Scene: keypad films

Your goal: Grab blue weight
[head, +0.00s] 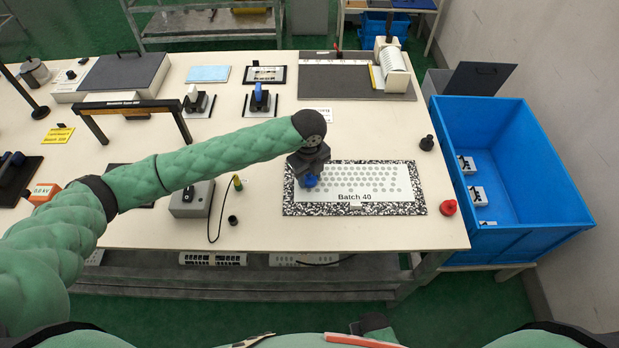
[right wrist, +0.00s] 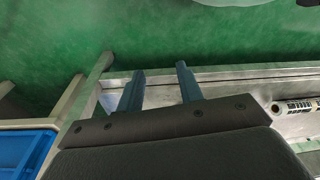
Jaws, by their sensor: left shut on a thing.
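The blue weight (head: 311,181) shows in the head view below my left gripper (head: 308,171), at the left end of the keypad film (head: 370,184) marked "Batch 40". My left gripper is shut on the blue weight; its fingers are mostly hidden by the wrist, and I cannot tell whether the weight touches the film. My right gripper (right wrist: 160,72) is open and empty in the right wrist view, with the floor and a metal shelf beyond it.
A red weight (head: 448,207) stands right of the film's speckled board (head: 297,209), and a black weight (head: 427,143) near its upper right corner. A blue bin (head: 540,236) stands right of the table. A grey box (head: 191,199) with a cable sits left of the board.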

